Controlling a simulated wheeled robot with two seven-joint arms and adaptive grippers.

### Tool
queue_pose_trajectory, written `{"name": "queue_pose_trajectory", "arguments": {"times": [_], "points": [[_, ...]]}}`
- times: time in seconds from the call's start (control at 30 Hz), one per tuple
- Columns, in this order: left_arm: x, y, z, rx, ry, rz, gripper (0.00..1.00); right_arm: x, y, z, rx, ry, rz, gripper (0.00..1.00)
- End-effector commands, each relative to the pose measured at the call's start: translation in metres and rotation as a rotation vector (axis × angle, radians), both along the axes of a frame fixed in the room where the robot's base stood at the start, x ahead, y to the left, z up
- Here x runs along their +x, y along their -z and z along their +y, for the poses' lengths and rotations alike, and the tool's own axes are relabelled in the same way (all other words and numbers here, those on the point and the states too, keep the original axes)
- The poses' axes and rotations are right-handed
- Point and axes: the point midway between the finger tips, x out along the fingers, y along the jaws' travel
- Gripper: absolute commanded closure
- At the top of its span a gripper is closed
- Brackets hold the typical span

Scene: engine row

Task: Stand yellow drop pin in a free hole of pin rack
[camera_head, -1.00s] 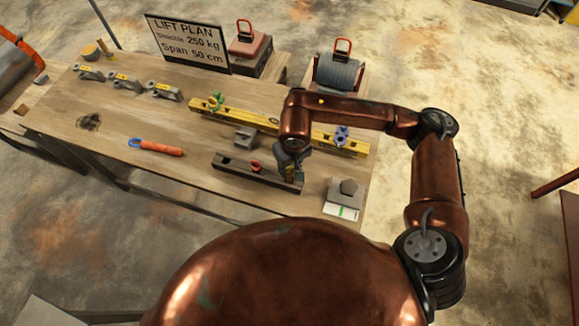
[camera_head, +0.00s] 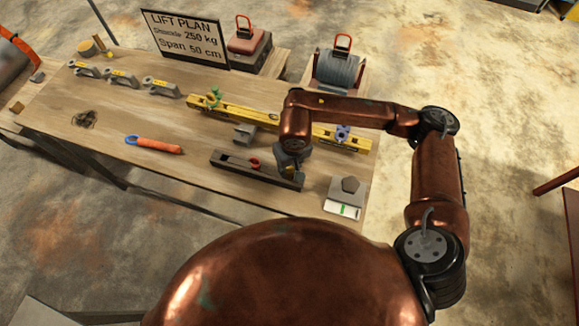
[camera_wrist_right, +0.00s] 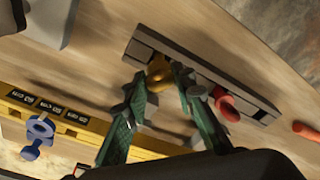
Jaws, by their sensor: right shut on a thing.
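The yellow drop pin (camera_wrist_right: 158,75) sits between the fingertips of my right gripper (camera_wrist_right: 160,80) in the right wrist view. My right gripper (camera_head: 289,169) is shut on it at the right end of the dark pin rack (camera_head: 229,164) in the head view. The rack also shows in the right wrist view (camera_wrist_right: 172,52). The pin's lower end is at the rack, but I cannot tell whether it is inside a hole. A red pin (camera_head: 254,163) stands in the rack; it also shows in the right wrist view (camera_wrist_right: 226,104). My left gripper is not in view.
A yellow beam (camera_head: 240,114) lies behind the rack, with a grey block (camera_head: 245,133) between. An orange-handled tool (camera_head: 160,146) lies to the left. A grey block on a white card (camera_head: 343,209) is at the right front. Several shackles (camera_head: 122,78) stand at back left.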

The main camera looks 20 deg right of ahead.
Motion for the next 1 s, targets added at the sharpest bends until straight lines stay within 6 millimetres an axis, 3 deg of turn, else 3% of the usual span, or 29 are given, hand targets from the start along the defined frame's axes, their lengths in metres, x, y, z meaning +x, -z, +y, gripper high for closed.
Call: {"name": "queue_pose_trajectory", "arguments": {"times": [0.1,0.13,0.4,0.77,1.0], "points": [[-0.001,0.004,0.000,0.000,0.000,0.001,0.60,0.000,0.004,0.000,0.000,0.000,0.000,1.00],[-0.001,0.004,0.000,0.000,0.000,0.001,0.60,0.000,0.004,0.000,0.000,0.000,0.000,0.75],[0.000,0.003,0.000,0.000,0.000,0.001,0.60,0.000,0.002,0.000,0.000,0.000,0.000,0.57],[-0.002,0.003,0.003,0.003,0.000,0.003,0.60,0.000,-0.001,0.000,0.000,0.000,-0.001,0.56],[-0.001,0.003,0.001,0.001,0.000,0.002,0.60,-0.003,-0.040,-0.001,0.000,0.000,-0.005,0.56]]}}
